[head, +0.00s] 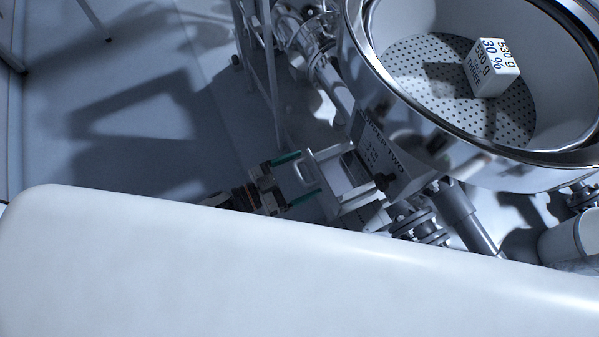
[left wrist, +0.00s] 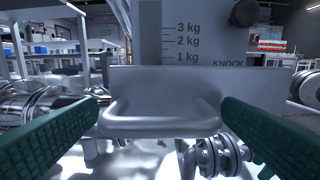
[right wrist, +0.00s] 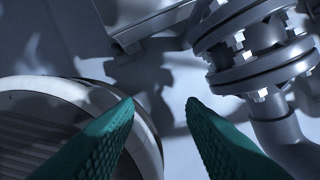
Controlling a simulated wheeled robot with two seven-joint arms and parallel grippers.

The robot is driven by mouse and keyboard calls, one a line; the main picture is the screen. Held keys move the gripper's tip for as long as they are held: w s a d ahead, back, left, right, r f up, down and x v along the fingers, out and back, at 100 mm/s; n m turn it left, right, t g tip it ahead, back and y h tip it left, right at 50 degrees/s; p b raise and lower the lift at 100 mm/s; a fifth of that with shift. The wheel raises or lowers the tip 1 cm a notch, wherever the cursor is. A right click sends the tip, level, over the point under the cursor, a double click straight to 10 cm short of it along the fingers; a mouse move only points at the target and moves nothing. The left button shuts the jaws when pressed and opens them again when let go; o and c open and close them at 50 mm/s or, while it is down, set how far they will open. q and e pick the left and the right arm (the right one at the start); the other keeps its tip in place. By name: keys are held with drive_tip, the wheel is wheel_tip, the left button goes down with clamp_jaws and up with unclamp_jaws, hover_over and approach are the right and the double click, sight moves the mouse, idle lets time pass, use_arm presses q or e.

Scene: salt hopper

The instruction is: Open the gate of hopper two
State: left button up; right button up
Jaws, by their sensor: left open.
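The hopper (head: 362,75) with a sign reading "...TWO" (head: 384,150) is at upper right in the head view. A pale gate plate with a handle (head: 327,172) juts from below it. In the left wrist view the grey metal handle (left wrist: 160,117) fills the middle, in front of the plate. My left gripper (head: 297,177) is open, its green fingers either side of the handle, with no grip seen; its fingertips also show in the left wrist view (left wrist: 166,100). My right gripper (right wrist: 160,101) is open and empty in the right wrist view, hidden in the head view.
A scale marked in kg (left wrist: 187,43) stands above the handle. Flanged pipes (right wrist: 258,55) and a round metal drum (right wrist: 75,100) flank my right fingers. The floor (head: 130,120) at left is clear.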

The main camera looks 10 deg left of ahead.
use_arm(q)
drive_tip(key=v, duration=1.2)
drive_tip(key=shift+p, duration=0.35)
use_arm(e)
drive_tip(key=shift+s+d+f, duration=0.1)
drive_tip(key=shift+s+f, duration=0.1)
drive_tip(key=shift+f, duration=0.35)
drive_tip(key=shift+s+f, duration=0.2)
drive_tip(key=shift+f, duration=0.3)
drive_tip(key=shift+s, duration=0.1)
